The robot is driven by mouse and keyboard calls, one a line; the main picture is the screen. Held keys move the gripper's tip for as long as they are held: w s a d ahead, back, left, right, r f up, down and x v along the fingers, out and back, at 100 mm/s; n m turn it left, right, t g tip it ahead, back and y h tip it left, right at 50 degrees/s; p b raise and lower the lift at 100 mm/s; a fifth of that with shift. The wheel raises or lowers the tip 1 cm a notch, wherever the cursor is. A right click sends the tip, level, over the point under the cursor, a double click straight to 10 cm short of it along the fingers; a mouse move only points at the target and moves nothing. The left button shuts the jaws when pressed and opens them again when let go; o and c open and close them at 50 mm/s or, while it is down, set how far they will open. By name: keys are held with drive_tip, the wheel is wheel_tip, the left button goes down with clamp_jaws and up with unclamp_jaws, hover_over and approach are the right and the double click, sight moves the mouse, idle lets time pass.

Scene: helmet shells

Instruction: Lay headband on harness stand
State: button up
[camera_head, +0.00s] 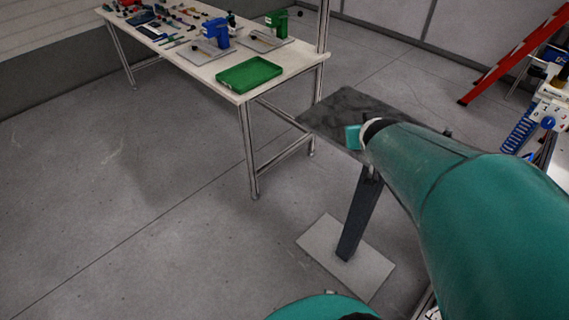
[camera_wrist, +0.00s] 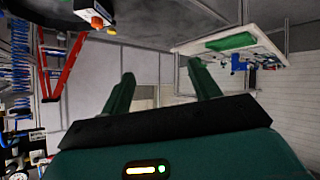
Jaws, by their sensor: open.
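My gripper (camera_wrist: 160,70) shows in the wrist view with its two green fingers spread apart and nothing between them. I cannot make out a headband in either view.
A long white table (camera_head: 180,55) at the back left holds a green tray (camera_head: 249,73), a blue device (camera_head: 216,32), a green device (camera_head: 277,22) and several small items. A red ladder (camera_head: 515,55) leans at the right. The floor at left is clear.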

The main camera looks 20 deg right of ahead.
drive_tip(key=s+a+r+n+g+y, duration=0.1)
drive_tip(key=s+a, duration=0.4)
drive_tip(key=a, duration=0.6)
drive_tip(key=s+a+r+n+g+y, duration=0.1)
drive_tip(key=s+a+y, duration=0.3)
drive_tip(key=a, duration=0.7)
drive_tip(key=shift+s+a+r+n+g+y, duration=0.2)
drive_tip(key=shift+s+a+n+g+y, duration=0.15)
drive_tip(key=shift+s+n+g, duration=0.4)
drive_tip(key=shift+w, duration=0.15)
drive_tip(key=c, duration=0.5)
drive_tip(key=shift+d, duration=0.1)
drive_tip(key=shift+c, duration=0.2)
drive_tip(key=shift+d, duration=0.1)
